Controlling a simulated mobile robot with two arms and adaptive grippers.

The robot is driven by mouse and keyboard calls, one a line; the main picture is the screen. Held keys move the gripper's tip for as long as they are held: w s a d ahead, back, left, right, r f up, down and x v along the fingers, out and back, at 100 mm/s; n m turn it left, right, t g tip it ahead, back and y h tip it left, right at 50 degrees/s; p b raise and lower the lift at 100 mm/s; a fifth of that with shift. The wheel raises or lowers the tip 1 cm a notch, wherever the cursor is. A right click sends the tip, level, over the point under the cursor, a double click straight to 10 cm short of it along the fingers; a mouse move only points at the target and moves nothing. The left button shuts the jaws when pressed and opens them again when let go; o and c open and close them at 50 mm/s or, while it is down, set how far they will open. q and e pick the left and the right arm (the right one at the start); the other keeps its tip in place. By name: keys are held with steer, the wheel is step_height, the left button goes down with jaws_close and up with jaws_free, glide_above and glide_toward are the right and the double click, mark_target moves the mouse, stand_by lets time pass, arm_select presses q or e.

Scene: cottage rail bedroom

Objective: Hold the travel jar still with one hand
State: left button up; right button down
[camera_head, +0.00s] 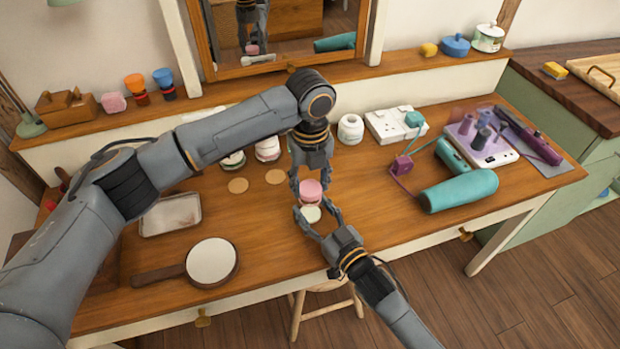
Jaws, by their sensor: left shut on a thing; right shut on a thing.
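A small round pink-topped piece (311,188) and a pale, greenish-white round piece (311,214) sit close together at the middle of the dressing table; they look like the travel jar and its lid. My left gripper (310,192) reaches down from above with its fingers closed on the sides of the pink piece. My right gripper (317,215) comes from the front edge with its fingers around the pale piece. I cannot tell whether the two pieces are joined or only touching. The fingers partly hide both.
A hand mirror (212,262) and metal tray (171,214) lie left. A teal hair dryer (458,190), power strip (396,125) and purple-grey stand (480,145) occupy the right.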

arm_select(q)
steer(key=shift+f, duration=0.6)
stand_by(0.4)
steer(key=m, duration=1.3)
steer(key=o, duration=0.8)
